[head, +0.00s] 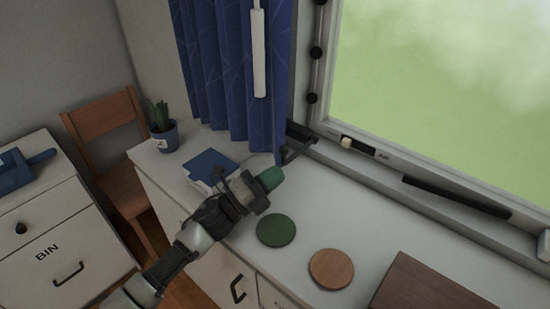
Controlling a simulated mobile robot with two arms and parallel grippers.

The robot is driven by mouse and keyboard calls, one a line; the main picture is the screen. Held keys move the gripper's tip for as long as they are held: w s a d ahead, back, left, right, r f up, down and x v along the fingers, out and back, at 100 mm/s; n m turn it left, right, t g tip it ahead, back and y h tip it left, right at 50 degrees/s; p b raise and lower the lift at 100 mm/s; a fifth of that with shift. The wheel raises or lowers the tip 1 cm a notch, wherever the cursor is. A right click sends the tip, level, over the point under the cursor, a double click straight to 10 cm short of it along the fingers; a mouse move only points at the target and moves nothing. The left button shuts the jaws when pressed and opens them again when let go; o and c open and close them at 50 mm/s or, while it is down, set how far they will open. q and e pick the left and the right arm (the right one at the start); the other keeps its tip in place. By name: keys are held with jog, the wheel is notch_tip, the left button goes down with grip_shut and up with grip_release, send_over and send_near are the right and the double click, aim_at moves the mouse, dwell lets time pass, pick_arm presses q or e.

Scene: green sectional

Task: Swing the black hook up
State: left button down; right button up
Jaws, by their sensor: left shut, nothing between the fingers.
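A black hook-like piece (298,150) sticks out low by the window frame, at the bottom right of the blue curtain. It lies low and roughly level, and its far end is partly lost against the dark frame. My left gripper (268,180) is shut and empty, a little below and left of the hook in the head view. It looks apart from the hook, but the depth between them is hard to judge. A green rounded piece shows at its tip. My right gripper is not in view.
The white counter (340,200) holds a potted plant (165,134), a blue-topped box (208,166), a green disc (276,230), an orange-brown disc (331,269) and a brown board (430,287). The blue curtain (235,70) hangs behind my gripper. A black bar (455,197) lies along the sill.

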pick_arm(q)
jog(key=shift+w+r, duration=0.25)
jog(key=shift+w, duration=0.6)
jog(key=shift+w+r, duration=0.2)
jog(key=shift+w, duration=0.6)
jog(key=w+d+r+p, duration=0.2)
jog(key=w+r+p, duration=0.1)
jog(key=r+p, duration=0.1)
jog(key=w+d+r+y+p, duration=0.1)
jog(key=w+d+r+p, duration=0.1)
jog(key=r, duration=0.5)
jog(key=shift+w+d+r+n+g+p, duration=0.25)
jog(key=shift+w+n+p, duration=0.2)
jog(key=shift+p, duration=0.4)
jog(key=shift+a+f, duration=0.1)
